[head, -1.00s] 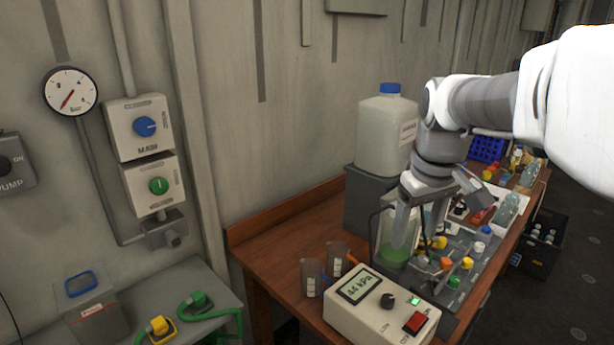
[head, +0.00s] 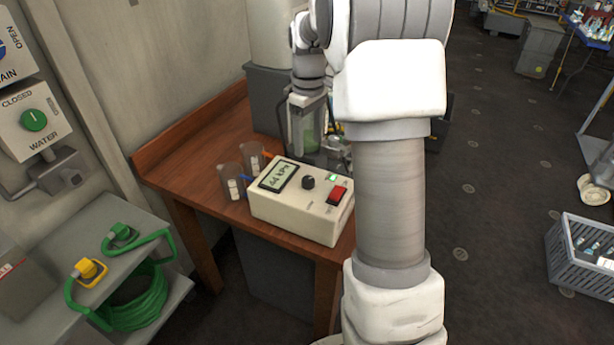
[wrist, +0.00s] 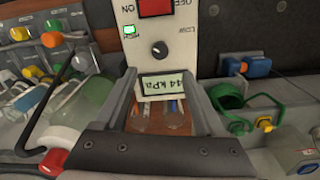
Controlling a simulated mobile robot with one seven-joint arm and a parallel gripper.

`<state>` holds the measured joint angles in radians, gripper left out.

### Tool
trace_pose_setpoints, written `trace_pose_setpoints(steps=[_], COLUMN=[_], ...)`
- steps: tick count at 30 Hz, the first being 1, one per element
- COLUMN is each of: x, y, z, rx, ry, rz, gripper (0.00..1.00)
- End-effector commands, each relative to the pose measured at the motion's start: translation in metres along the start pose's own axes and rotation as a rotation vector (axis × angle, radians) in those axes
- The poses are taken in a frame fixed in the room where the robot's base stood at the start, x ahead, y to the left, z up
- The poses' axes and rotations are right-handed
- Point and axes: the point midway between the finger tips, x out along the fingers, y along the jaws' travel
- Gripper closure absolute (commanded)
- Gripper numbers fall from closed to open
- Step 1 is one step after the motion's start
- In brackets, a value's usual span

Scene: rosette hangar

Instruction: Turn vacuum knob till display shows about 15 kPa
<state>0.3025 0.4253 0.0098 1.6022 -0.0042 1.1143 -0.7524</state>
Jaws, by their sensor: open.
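The white vacuum control box (head: 300,211) stands on the brown bench. Its display (head: 278,177) reads about 44 kPa. The black vacuum knob (head: 308,181) is on the box's top face, between the display and the red switch (head: 337,194). In the wrist view, the knob (wrist: 159,49) lies ahead of my open, empty gripper (wrist: 158,92). The display (wrist: 163,85) shows between its fingers, so the knob is apart from them. In the head view, my gripper (head: 306,120) hangs behind the box, in front of a jar of green liquid. My arm covers much of the head view.
Two small beakers (head: 232,182) stand left of the box. A green lamp (wrist: 130,30) glows near the knob. Bottles and coloured caps crowd the left of the wrist view. A grey shelf with a green hose (head: 130,295) is at lower left. Floor at right is largely clear.

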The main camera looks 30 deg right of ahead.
Motion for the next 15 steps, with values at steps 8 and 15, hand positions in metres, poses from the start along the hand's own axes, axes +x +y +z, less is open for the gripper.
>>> trace_pose_setpoints(steps=[8, 15], x=[0.064, 0.102], y=[-0.001, -0.001], z=[0.001, 0.0], rx=[0.0, 0.0], ry=[-0.003, -0.001], rz=[-0.003, -0.001], gripper=[0.28, 0.28])
